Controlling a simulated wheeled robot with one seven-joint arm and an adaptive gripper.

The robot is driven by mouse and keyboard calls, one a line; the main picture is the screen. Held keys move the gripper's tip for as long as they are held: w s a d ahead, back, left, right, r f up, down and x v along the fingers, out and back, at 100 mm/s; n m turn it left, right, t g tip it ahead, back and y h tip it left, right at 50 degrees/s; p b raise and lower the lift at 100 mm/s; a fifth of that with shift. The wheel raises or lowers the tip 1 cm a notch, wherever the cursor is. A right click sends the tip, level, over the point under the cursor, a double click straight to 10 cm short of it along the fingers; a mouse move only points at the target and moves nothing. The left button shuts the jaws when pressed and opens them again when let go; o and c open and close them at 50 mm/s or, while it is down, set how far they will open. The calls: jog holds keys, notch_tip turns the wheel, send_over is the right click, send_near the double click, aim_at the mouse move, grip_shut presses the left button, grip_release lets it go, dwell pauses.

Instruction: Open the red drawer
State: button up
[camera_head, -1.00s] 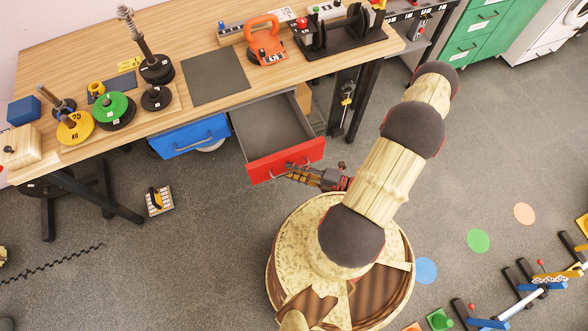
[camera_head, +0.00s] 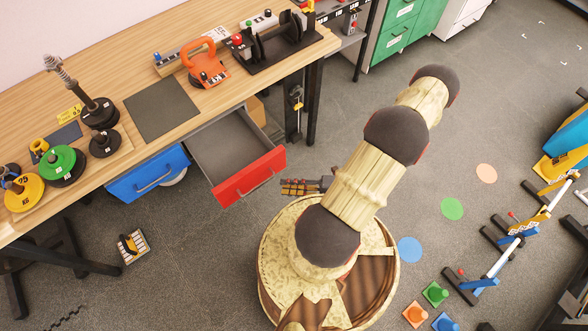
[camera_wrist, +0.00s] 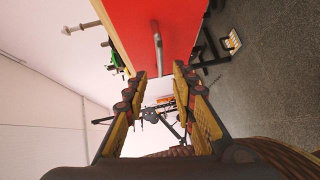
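The red drawer (camera_head: 249,176) under the workbench is pulled well out, and its grey inside shows empty in the head view. Its front also fills the upper middle of the wrist view (camera_wrist: 175,25), with the metal bar handle (camera_wrist: 158,48) on it. My gripper (camera_head: 284,187) is just right of the drawer front in the head view. In the wrist view my gripper (camera_wrist: 159,74) has its two fingers spread, with nothing held between them. The handle lies beyond the fingertips, apparently clear of them.
A closed blue drawer (camera_head: 150,175) is left of the red one. A dark table leg (camera_head: 314,100) stands right of the drawer. Open floor lies in front.

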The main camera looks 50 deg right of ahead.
jog(key=shift+v, duration=0.8)
